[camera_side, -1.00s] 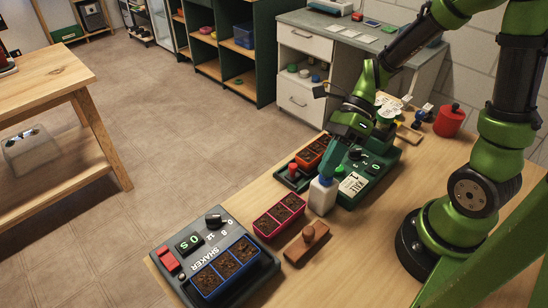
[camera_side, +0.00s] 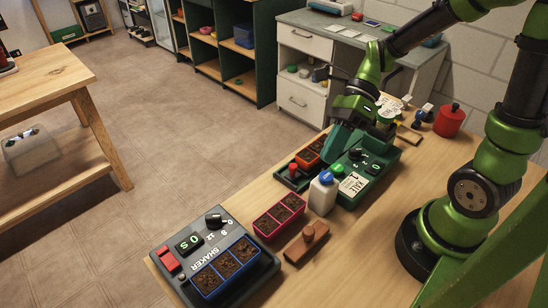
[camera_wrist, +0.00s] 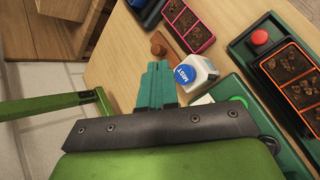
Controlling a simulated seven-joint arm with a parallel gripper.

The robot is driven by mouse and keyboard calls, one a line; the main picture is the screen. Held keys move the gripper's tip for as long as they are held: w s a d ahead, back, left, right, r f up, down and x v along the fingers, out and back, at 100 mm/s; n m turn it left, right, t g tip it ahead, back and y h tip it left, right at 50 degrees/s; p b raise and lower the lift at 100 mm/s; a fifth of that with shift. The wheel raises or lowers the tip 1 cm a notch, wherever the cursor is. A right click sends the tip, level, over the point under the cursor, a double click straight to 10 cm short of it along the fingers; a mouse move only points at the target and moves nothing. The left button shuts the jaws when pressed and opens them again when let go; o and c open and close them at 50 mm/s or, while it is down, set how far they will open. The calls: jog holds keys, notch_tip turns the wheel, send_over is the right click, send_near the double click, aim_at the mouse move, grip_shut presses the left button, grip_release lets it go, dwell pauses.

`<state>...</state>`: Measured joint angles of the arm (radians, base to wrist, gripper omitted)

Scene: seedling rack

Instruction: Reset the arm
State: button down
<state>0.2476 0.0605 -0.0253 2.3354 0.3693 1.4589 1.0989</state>
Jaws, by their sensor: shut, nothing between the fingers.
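My gripper (camera_side: 336,146) has teal fingers, which are shut with nothing between them. It hangs above the table, over the left side of the green device (camera_side: 384,163). In the wrist view the closed fingers (camera_wrist: 157,84) point towards the table, and a white bottle with a blue cap marked MIST (camera_wrist: 192,74) appears just right of them. In the side view this bottle (camera_side: 322,197) stands upright in front of the green device, apart from the fingers.
A pink seedling tray (camera_side: 262,225) and a wooden-handled block (camera_side: 304,247) lie nearby. The grey shaker (camera_side: 195,222) holds a blue tray at the front. An orange tray (camera_side: 309,156) sits behind the bottle, beside a red button. A red canister (camera_side: 449,122) stands at the back right.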

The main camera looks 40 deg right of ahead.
jog(key=shift+r, duration=1.6)
jog(key=shift+d+f+n, duration=0.1)
jog(key=shift+f+n, duration=0.05)
jog(key=shift+n, duration=0.25)
jog(key=s+d+r+n+t+h, duration=0.1)
jog(key=r+n+t+h, duration=0.2)
jog(key=n, duration=0.7)
jog(key=d+r+n+t+h, duration=0.2)
jog(key=r+n+t+h, duration=0.2)
jog(key=n, duration=0.7)
jog(key=shift+s+d+t, duration=0.15)
jog(key=shift+s+t, duration=0.2)
jog(key=shift+t, duration=0.25)
